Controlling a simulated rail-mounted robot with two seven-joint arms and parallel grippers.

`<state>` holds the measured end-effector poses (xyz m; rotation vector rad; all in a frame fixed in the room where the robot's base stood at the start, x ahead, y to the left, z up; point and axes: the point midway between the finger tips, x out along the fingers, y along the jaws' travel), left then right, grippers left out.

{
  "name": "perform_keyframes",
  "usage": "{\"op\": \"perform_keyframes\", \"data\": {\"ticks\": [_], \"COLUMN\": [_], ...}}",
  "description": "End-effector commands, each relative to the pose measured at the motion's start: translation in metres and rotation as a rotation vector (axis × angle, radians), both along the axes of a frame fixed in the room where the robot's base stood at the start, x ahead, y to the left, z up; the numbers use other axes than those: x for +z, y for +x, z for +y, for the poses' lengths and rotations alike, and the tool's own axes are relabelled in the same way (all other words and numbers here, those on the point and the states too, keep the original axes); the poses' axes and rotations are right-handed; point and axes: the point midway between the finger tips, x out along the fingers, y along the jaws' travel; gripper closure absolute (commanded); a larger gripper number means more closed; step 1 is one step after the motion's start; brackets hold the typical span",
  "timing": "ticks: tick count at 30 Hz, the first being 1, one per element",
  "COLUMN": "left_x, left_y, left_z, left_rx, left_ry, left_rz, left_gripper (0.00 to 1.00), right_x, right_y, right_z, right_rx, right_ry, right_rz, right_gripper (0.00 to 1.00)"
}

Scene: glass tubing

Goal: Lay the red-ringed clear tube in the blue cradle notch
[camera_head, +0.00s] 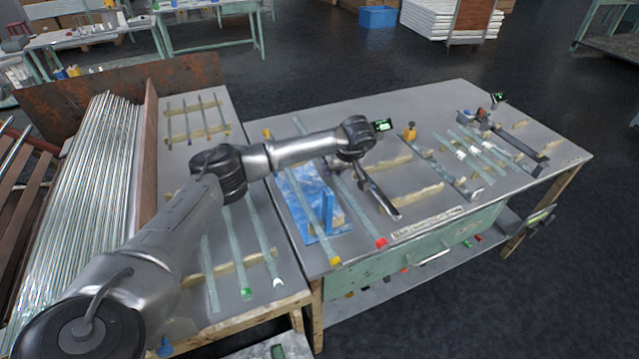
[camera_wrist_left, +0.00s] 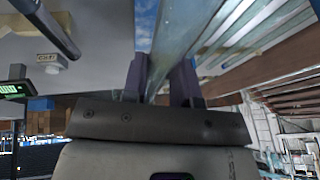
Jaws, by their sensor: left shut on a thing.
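The red-ringed clear tube (camera_head: 363,215) runs slanting across the table, its red end toward the front edge. My left gripper (camera_head: 337,168) is at the tube's far part, partly hidden under my wrist. In the left wrist view the two dark fingers (camera_wrist_left: 162,78) are shut on a clear tube, seemingly the red-ringed one. My right gripper is not in view.
A dark metal bar (camera_head: 378,190) stands close right of the red-ringed tube. Wooden strips (camera_head: 418,195) and more tubes (camera_head: 468,150) lie farther right. Several tubes rest on the left table (camera_head: 290,285).

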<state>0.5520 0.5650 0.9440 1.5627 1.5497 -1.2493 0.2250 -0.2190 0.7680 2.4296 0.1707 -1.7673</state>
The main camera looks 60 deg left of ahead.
Motion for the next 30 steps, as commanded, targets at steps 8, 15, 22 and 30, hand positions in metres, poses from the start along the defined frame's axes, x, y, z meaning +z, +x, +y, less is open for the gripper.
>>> {"op": "perform_keyframes", "data": {"ticks": [8, 15, 22, 30], "left_x": [-0.025, -0.030, -0.054, -0.069], "left_y": [-0.015, -0.018, -0.018, -0.018], "left_z": [0.037, 0.045, 0.045, 0.044], "left_rx": [0.000, -0.003, -0.002, -0.002], "left_ry": [0.000, -0.001, 0.000, 0.000], "left_rz": [0.001, -0.001, 0.001, 0.000], "left_gripper": [0.98, 0.98, 0.98, 0.98], "right_x": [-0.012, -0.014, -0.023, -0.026], "right_y": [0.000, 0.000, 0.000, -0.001], "right_z": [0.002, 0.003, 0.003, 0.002], "right_rx": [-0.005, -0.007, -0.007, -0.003], "right_ry": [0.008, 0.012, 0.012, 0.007], "right_rz": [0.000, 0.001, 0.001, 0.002], "right_gripper": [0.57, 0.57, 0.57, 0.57]}}
